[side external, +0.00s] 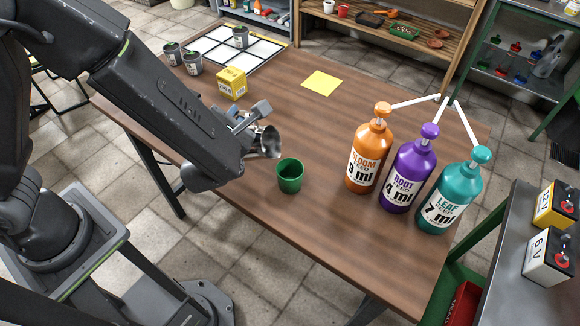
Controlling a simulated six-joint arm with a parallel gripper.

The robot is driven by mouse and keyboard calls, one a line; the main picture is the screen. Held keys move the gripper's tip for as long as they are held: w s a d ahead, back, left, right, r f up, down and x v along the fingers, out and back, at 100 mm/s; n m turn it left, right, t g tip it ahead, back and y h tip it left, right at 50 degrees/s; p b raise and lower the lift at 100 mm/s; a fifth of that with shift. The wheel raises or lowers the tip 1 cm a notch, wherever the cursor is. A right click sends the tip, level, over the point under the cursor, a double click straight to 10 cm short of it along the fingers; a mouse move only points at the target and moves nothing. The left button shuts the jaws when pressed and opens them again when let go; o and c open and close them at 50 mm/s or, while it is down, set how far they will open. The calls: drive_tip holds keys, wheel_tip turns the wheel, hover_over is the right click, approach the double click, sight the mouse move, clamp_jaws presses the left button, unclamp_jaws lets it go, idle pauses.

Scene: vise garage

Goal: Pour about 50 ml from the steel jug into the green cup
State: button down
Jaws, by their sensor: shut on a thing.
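The steel jug (268,143) is a small shiny vessel, tilted with its mouth toward the right. My gripper (250,118) is shut on it, and my dark forearm hides much of the jug and part of the fingers. The green cup (290,178) stands upright on the wooden table (330,225), just below and to the right of the jug in the picture. The jug's mouth is close to the cup's rim. I cannot tell whether any liquid is flowing or how much is in the cup.
Orange (369,160), purple (408,172) and teal (450,195) pump bottles stand on the right. A yellow box (232,83), a yellow square (322,82) and a white gridded tray (218,57) with small cups lie farther back. The table's front middle is clear.

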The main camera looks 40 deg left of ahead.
sight(245, 115)
drive_tip(key=shift+w+d+r+m, duration=0.1)
drive_tip(key=shift+d+r+m, duration=0.25)
drive_tip(key=shift+r+m, duration=0.1)
idle(0.4)
drive_tip(key=shift+w+d+r+m+y, duration=0.1)
drive_tip(key=shift+d+r+m+y, duration=0.15)
drive_tip(key=shift+d, duration=0.25)
drive_tip(key=shift+w+d+r+m+y, duration=0.15)
drive_tip(key=shift+d+m+y, duration=0.1)
drive_tip(key=shift+d, duration=0.2)
idle(1.0)
drive_tip(key=shift+r+m, duration=0.25)
idle(1.0)
drive_tip(key=shift+d+r+m+t, duration=0.2)
drive_tip(key=shift+d+m+t, duration=0.05)
drive_tip(key=shift+m+t, duration=0.05)
idle(0.7)
drive_tip(key=a+n, duration=0.1)
drive_tip(key=a+f, duration=0.1)
drive_tip(key=s+a+f+n+h, duration=0.1)
drive_tip(key=a, duration=0.1)
drive_tip(key=shift+f+n, duration=0.15)
drive_tip(key=shift+n, duration=0.15)
drive_tip(key=shift+s+a+f+n+h, duration=0.1)
drive_tip(key=shift+a+f+n+h, duration=0.15)
drive_tip(key=shift+f+n, duration=0.25)
drive_tip(key=shift+s+a+f+n+h, duration=0.1)
drive_tip(key=shift+a+f+n+h, duration=0.05)
drive_tip(key=shift+a+f+n, duration=0.35)
